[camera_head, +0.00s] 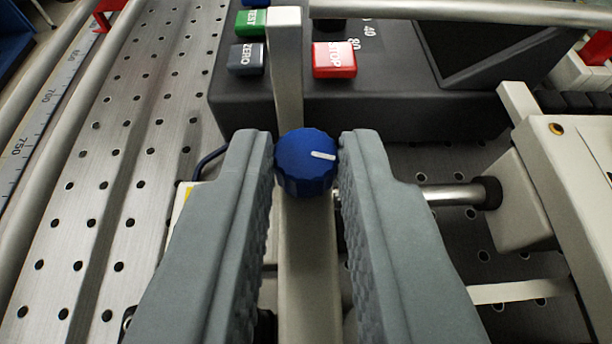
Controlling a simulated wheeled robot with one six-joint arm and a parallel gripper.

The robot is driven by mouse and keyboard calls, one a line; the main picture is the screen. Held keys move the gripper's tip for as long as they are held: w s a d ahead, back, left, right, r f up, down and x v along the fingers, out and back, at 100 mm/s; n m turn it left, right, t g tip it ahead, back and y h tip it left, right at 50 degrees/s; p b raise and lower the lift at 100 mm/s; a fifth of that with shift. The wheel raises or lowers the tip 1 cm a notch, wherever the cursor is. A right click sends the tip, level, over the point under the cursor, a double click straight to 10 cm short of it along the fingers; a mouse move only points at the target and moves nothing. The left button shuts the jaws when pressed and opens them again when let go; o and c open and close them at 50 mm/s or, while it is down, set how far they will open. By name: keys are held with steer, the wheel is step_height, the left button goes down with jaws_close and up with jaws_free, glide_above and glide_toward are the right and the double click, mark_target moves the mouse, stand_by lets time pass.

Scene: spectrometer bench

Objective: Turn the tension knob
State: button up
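The tension knob (304,165) is a blue ribbed cylinder with a white pointer mark on its top. The mark points to the right in the picture. The knob sits at the top of an upright beige post (305,255). My gripper (305,150) has its two grey padded fingers on either side of the knob. The fingertips are at or very near the knob's left and right sides. A thin gap seems to show on the right. Whether both pads press on the knob cannot be seen clearly.
Behind the knob stands a dark control box (390,105) with a red STOP button (334,60), a ZERO button (247,59) and a green button (251,22). A metal rod (455,194) and beige housing (575,190) are close on the right. A perforated metal plate (115,180) lies left.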

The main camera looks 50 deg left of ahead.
jaws_close()
steer(key=shift+w+d+n+g+y, duration=0.15)
steer(key=shift+n+g+y, duration=0.35)
steer(key=shift+n+g, duration=0.3)
steer(key=o, duration=0.6)
jaws_free()
steer(key=v, duration=1.7)
steer(key=shift+d, duration=0.2)
